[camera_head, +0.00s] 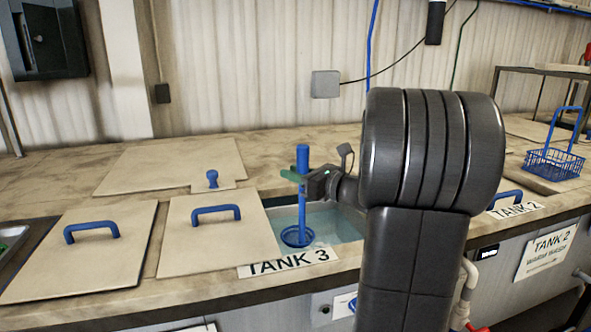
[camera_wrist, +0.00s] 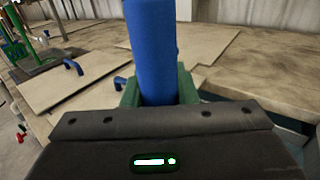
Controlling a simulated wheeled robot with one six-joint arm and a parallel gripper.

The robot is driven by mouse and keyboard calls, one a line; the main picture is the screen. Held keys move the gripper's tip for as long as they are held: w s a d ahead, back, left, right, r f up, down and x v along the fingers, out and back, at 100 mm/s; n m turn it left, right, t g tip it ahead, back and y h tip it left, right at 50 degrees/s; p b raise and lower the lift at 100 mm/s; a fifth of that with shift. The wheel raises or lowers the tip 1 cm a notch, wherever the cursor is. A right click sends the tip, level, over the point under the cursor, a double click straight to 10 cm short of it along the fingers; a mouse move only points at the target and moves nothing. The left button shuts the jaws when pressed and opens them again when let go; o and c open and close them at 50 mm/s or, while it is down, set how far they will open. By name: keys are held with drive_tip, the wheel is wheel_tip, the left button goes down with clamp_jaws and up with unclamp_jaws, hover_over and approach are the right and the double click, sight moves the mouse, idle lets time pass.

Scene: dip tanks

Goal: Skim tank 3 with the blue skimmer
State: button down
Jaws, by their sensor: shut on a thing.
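The blue skimmer (camera_head: 302,213) is upright, with a thick handle at the top, a thin rod and a round ring-shaped head at the bottom. My gripper (camera_head: 299,176) is shut on its handle, and the green fingertips sit around it. In the wrist view the blue handle (camera_wrist: 152,50) rises between the green fingers (camera_wrist: 160,92). The skimmer head is inside the opening of tank 3 (camera_head: 335,222), at the bluish water; I cannot tell how deep it sits. The "TANK 3" label (camera_head: 288,262) is on the front edge. My arm hides the right part of the opening.
A beige lid with a blue handle (camera_head: 213,232) lies left of the opening, and another lid (camera_head: 85,250) lies further left. A flat panel (camera_head: 165,165) lies behind, with a small blue knob (camera_head: 212,178) near it. A blue wire basket (camera_head: 555,160) stands by tank 2 at right.

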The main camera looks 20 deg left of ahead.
wheel_tip(320, 180, down, 10)
drive_tip(key=b, duration=0.6)
drive_tip(key=shift+f, duration=0.15)
drive_tip(key=shift+w+d, duration=0.1)
